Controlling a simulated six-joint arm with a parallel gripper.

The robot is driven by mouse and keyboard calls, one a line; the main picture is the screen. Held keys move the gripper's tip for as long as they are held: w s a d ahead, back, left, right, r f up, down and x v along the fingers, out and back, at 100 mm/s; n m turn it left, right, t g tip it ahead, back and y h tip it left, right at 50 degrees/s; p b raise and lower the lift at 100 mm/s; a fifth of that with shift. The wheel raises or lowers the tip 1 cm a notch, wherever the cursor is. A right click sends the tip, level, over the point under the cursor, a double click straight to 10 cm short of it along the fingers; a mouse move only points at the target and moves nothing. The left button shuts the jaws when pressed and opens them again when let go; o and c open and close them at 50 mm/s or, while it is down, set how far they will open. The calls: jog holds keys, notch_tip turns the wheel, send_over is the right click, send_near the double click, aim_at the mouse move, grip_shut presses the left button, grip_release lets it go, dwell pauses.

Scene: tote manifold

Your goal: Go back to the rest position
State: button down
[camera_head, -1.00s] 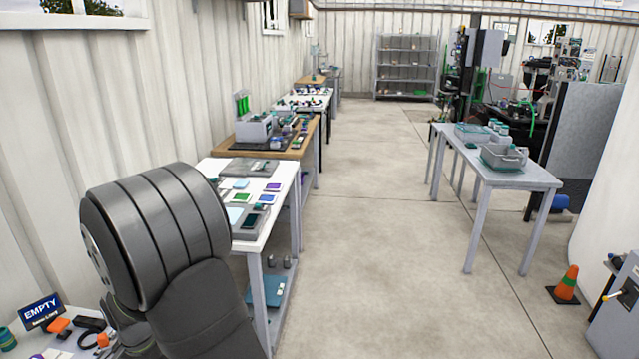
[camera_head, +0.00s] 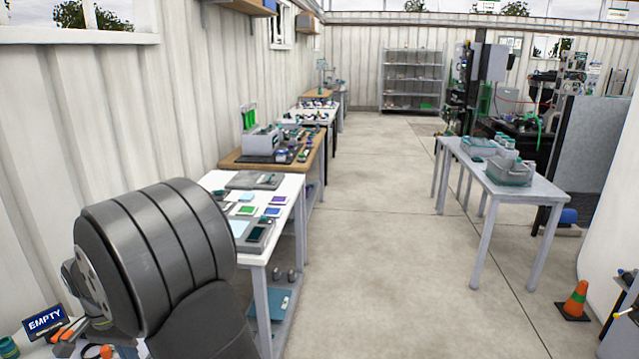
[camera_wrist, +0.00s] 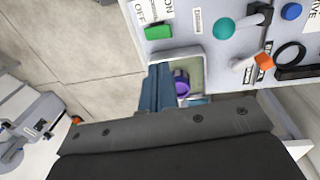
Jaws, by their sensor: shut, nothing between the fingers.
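In the wrist view my gripper (camera_wrist: 158,80) shows as narrow blue-grey fingers standing up past the dark body, shut and empty. A pale tray (camera_wrist: 190,58) with a purple round part (camera_wrist: 182,84) lies behind and to the right of the fingers. In the head view my arm's large dark joint fills the lower left. My gripper cannot be made out there.
In the wrist view a panel (camera_wrist: 195,38) with a green button and knobs is at upper right. In the head view, an EMPTY sign (camera_head: 45,321) stands at lower left. A white table (camera_head: 288,184), a grey table (camera_head: 530,190) and an orange cone (camera_head: 575,301) flank open floor.

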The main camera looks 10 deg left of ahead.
jog(key=shift+s+a+r+h, duration=0.1)
jog(key=shift+a+r+h, duration=0.4)
jog(key=shift+a+r, duration=0.7)
jog(key=shift+d, duration=0.1)
jog(key=c, duration=1.7)
grip_release()
jog(key=shift+w+r, duration=0.15)
jog(key=shift+w, duration=0.15)
jog(key=o, duration=1.7)
jog(key=w+d+r+y, duration=0.2)
jog(key=w+r, duration=0.1)
jog(key=w, duration=0.7)
jog(key=shift+r, duration=0.15)
notch_tip(320, 180, down, 10)
jog(key=shift+r, duration=0.1)
jog(key=shift+r, duration=0.1)
notch_tip(320, 180, up, 10)
